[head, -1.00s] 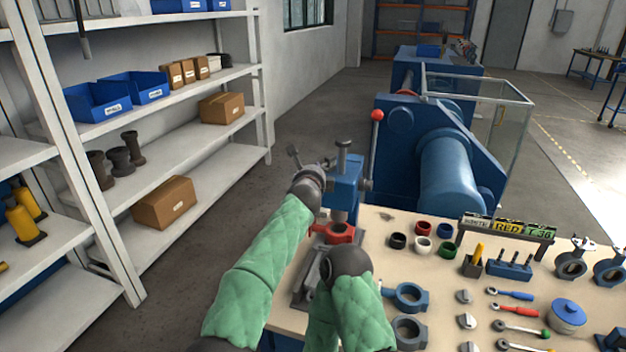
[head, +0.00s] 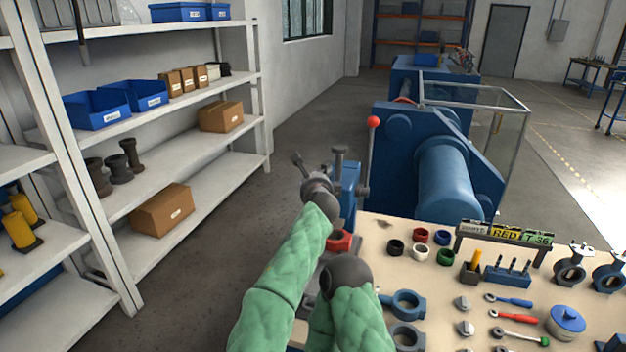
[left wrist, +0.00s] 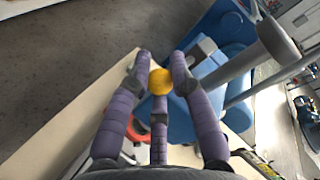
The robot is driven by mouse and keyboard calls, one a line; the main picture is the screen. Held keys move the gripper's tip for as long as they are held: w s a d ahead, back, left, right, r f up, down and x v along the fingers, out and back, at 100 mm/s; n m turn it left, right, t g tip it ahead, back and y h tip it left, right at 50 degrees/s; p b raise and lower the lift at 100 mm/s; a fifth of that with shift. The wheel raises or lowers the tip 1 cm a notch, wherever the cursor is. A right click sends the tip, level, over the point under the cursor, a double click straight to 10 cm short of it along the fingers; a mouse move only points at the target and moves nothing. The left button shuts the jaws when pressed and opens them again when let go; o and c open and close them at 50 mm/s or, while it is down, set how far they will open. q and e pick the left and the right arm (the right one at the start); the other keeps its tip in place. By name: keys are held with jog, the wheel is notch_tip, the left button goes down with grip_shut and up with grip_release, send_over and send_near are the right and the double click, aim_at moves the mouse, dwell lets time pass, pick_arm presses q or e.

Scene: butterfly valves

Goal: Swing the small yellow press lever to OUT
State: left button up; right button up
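The press lever's yellow ball knob (left wrist: 160,80) shows in the left wrist view between the purple fingers of my left gripper (left wrist: 160,72). The fingers stand around the knob and look spread; contact is unclear. In the head view my left gripper (head: 308,172) is just left of the blue press (head: 349,192), and the knob is hidden. The lever's arm and any OUT mark cannot be made out. My right arm ends in a dark rounded part (head: 347,277) above the bench's left edge; its fingers are hidden.
A red ring (head: 340,241) sits below the press. The bench (head: 390,226) holds blue valve bodies (head: 407,303), coloured rings and tools to the right. A large blue machine (head: 440,170) with a red-knobbed lever stands behind. White shelves (head: 190,104) stand left, with open floor between.

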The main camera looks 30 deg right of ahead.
pick_arm(q)
jog(key=o, duration=0.4)
jog(key=shift+w+a, duration=0.1)
jog(key=shift+v, duration=3.95)
